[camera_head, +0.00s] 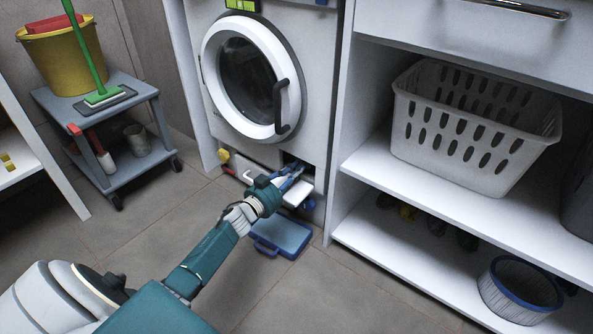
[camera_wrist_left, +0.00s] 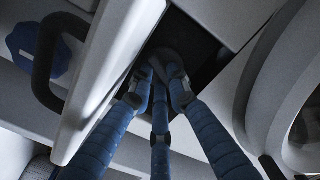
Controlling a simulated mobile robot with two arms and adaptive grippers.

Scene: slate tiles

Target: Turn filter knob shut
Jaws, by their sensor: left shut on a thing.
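The white washing machine (camera_head: 318,95) stands at the top middle with its round door closed. A small dark opening is at its lower right, with a white flap (camera_head: 298,195) hanging open below it. My left gripper (camera_head: 296,168) reaches into this opening. In the left wrist view my three blue fingers (camera_wrist_left: 163,78) close around the filter knob (camera_wrist_left: 168,57), a dark grey piece in the recess. Most of the knob is hidden by the fingers, so its turn angle cannot be told. My right gripper is not in view.
A blue tray (camera_head: 283,235) lies on the floor below the flap. A grey cart (camera_head: 125,110) with a yellow bucket (camera_head: 75,62) stands left. At right, white shelves (camera_head: 372,180) hold a laundry basket (camera_head: 470,125) and a round filter (camera_head: 518,290).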

